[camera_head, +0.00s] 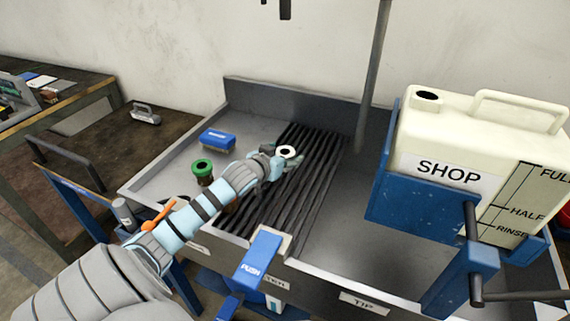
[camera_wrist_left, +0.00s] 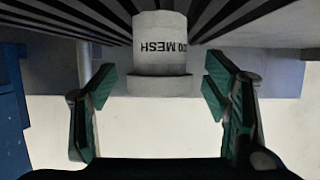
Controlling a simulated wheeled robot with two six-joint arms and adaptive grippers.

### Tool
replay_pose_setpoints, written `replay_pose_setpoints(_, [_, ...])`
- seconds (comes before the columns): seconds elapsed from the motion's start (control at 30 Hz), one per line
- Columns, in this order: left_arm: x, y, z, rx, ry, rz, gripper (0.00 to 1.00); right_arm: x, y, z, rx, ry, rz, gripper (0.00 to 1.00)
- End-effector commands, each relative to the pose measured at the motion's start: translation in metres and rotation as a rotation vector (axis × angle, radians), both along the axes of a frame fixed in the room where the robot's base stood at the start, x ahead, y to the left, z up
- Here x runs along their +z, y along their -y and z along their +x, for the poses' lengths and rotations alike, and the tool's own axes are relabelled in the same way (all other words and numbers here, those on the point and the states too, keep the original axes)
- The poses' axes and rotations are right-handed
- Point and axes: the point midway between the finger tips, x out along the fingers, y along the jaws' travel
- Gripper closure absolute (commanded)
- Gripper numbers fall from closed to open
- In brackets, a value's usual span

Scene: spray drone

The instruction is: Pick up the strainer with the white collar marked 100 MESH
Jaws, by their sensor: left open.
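The strainer with the white collar (camera_head: 287,151) stands at the far part of the black slatted rack, its lower part hidden by my left gripper in the head view. In the left wrist view the white collar (camera_wrist_left: 160,38) shows lettering that reads MESH, with the digits before it partly turned out of sight. My left gripper (camera_wrist_left: 158,88) is open, with one finger on each side of the collar's line. Visible gaps separate both fingers from the collar. In the head view the left gripper (camera_head: 283,166) is right at the strainer. My right gripper is out of view.
A green-collared strainer (camera_head: 203,166) stands left of my left arm. A blue box (camera_head: 217,139) lies behind it. A large SHOP jug (camera_head: 480,140) in a blue holder stands right. A grey pole (camera_head: 373,75) rises behind the rack. A blue PUSH lever (camera_head: 258,258) is at the front.

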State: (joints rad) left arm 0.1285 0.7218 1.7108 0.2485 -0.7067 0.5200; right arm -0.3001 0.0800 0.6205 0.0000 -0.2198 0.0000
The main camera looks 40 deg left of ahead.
Motion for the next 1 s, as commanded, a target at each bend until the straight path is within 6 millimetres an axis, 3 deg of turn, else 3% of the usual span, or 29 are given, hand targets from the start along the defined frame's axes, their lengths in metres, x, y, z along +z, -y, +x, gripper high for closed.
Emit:
replay_pose_setpoints(0.1, [-0.007, -0.002, 0.012, -0.001, -0.001, -0.002, 0.31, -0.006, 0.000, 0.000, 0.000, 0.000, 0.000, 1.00])
replay_pose_setpoints(0.27, [-0.006, -0.002, 0.012, -0.002, -0.001, 0.001, 0.31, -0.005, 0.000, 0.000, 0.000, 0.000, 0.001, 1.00])
replay_pose_setpoints(0.6, [-0.005, -0.002, 0.012, -0.002, -0.001, 0.001, 0.80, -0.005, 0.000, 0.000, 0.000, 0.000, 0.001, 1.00])
replay_pose_setpoints(0.67, [-0.005, -0.002, 0.012, -0.002, -0.001, 0.001, 0.84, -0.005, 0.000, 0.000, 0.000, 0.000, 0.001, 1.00])
replay_pose_setpoints(0.87, [-0.004, -0.002, 0.012, -0.002, -0.001, 0.001, 0.84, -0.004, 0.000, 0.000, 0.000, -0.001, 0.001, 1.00])
replay_pose_setpoints(1.0, [0.007, -0.002, 0.012, -0.001, -0.001, 0.003, 0.84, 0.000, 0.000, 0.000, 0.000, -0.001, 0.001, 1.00])
